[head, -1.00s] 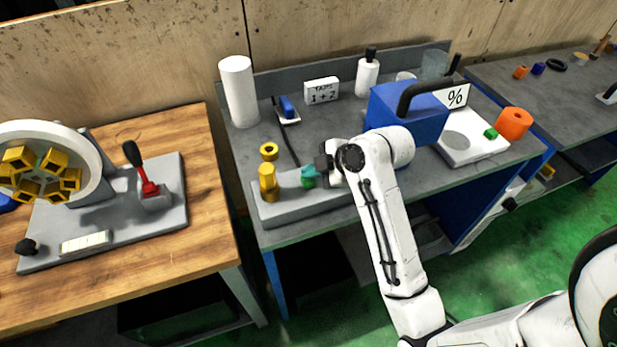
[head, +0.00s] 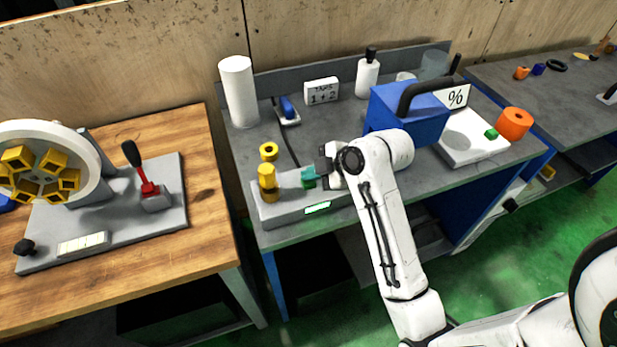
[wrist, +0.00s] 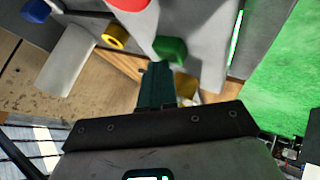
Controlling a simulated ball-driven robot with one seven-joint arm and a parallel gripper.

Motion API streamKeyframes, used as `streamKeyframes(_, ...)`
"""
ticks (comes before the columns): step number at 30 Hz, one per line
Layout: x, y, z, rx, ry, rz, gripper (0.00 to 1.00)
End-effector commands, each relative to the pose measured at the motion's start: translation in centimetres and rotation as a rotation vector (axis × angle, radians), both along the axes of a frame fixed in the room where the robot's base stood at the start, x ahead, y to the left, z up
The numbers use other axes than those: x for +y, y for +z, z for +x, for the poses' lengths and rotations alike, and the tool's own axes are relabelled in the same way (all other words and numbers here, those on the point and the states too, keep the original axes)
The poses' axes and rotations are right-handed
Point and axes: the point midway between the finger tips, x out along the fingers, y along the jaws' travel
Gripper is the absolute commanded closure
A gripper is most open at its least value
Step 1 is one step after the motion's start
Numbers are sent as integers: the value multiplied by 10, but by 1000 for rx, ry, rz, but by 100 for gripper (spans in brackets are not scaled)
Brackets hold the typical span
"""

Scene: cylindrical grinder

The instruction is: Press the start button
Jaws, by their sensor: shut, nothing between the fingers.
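The green button (head: 309,184) sits on the long grey base of the grinder (head: 280,212) on the middle bench. The green button also shows in the wrist view (wrist: 170,48), just beyond and right of my fingertips. My gripper (head: 305,173) is shut and empty, its teal fingers at the button. In the wrist view the closed fingertips (wrist: 157,66) appear right beside the button; I cannot tell whether they touch it. A green light strip (head: 318,208) glows on the front of the base. A red round part (wrist: 130,3) shows at the top of the wrist view.
A yellow cylinder (head: 267,182) stands at the left end of the base, with a yellow ring (head: 269,151) behind it. A blue housing with a black handle (head: 405,112) stands to the right. A white cylinder (head: 238,92) stands at the back left.

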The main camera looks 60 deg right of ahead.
Motion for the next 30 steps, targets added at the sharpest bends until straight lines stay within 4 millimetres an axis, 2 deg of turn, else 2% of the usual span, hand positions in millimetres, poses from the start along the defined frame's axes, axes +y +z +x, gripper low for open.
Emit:
streamKeyframes(12,0,19,0,2,0,1,100)
streamKeyframes(25,0,21,0,1,1,0,100)
streamKeyframes(30,0,34,0,0,0,0,100)
